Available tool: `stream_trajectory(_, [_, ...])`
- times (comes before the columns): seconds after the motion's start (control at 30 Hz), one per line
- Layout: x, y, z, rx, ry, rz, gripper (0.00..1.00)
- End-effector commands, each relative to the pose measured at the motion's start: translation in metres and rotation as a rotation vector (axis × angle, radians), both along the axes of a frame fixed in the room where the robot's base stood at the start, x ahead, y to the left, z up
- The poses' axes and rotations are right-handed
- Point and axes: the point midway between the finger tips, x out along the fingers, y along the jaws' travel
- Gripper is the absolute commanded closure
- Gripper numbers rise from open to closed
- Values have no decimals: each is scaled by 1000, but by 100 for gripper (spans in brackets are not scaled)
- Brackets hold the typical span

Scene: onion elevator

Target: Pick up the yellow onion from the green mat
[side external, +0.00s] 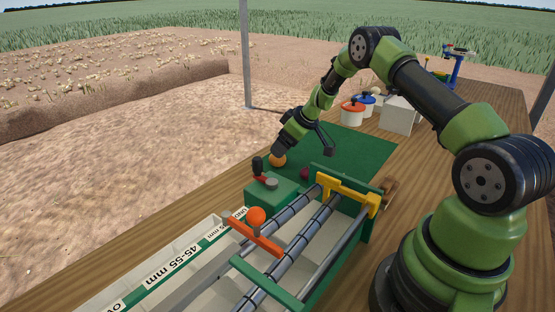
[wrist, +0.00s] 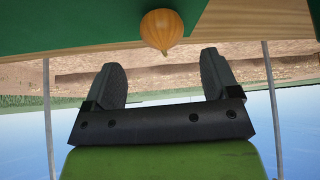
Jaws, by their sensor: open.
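The yellow onion (side external: 278,160) sits at the left edge of the green mat (side external: 352,148) in the side view. It also shows in the wrist view (wrist: 162,30), ahead of and roughly centred between the fingers. My gripper (side external: 279,150) is close to the onion in the side view, and its dark fingers partly cover it there. In the wrist view my gripper (wrist: 160,60) has its two fingers wide apart with nothing between them. I cannot tell the exact distance between fingertips and onion.
A purple onion (side external: 305,173) lies on the mat to the right. Lidded pots (side external: 352,114) and a white box (side external: 398,115) stand behind.

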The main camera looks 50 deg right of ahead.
Motion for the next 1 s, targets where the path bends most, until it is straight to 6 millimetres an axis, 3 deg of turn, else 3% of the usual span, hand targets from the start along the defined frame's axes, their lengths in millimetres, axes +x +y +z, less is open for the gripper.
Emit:
stream_trajectory(0.2, [10, 7, -33, 0, 1, 3, 19])
stream_trajectory(0.6, [18, 8, -44, 1, -1, 1, 19])
stream_trajectory(0.63, [18, 8, -43, 1, -1, 1, 21])
stream_trajectory(0.87, [18, 8, -43, 0, -1, 1, 72])
stream_trajectory(1.0, [18, 8, -43, 0, -1, 1, 72])
